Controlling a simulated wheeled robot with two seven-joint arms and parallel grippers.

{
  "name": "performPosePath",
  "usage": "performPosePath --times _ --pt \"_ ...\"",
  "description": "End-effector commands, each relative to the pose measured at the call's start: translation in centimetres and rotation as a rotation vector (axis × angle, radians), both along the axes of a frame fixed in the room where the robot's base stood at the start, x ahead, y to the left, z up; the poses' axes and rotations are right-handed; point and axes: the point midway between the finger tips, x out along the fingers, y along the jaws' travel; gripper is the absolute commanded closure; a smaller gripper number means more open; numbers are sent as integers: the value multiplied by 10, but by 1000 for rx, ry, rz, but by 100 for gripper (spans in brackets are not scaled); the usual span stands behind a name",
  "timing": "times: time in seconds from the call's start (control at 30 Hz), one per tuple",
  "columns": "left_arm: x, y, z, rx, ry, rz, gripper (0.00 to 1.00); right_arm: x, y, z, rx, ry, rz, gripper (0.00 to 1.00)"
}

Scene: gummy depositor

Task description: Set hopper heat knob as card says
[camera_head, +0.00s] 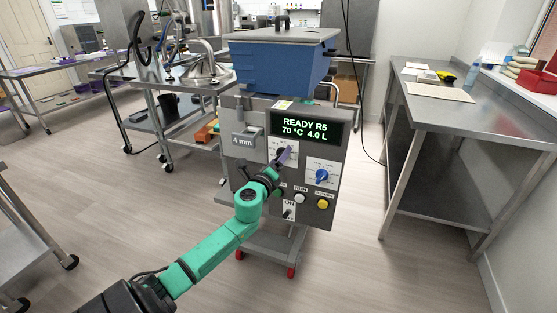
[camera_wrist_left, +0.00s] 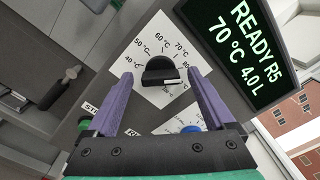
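The hopper heat knob (camera_wrist_left: 159,71) is black and sits on a white dial marked in °C. Its white pointer line lies toward the right, at or just past the 80 mark; the exact mark is hard to read. My left gripper (camera_wrist_left: 158,74) is open, its two purple fingers on either side of the knob with visible gaps. In the head view, the left gripper (camera_head: 286,155) reaches the panel and largely hides the knob. The display (camera_head: 306,127) reads "READY R5 70 °C 4.0 L". The blue hopper (camera_head: 275,66) stands above. I cannot make out the card's text. My right gripper is out of view.
A blue knob (camera_head: 322,176), a white button (camera_head: 299,198), a yellow button (camera_head: 322,204) and an ON switch (camera_head: 288,214) are close by on the panel. A steel bench (camera_head: 455,118) stands at the right. Open floor lies between it and the machine.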

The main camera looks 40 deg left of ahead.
Motion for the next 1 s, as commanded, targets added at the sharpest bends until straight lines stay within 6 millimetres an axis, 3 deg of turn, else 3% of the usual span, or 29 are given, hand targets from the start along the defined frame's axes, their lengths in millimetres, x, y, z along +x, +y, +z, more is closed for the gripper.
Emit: performPosePath --times 0.27,0.73,1.0 --pt "-16 -6 -1 1 2 -2 12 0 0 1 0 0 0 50" --pt "-123 -43 -3 -3 3 0 12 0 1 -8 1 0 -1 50" --pt "-138 -48 0 1 0 0 12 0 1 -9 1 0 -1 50"
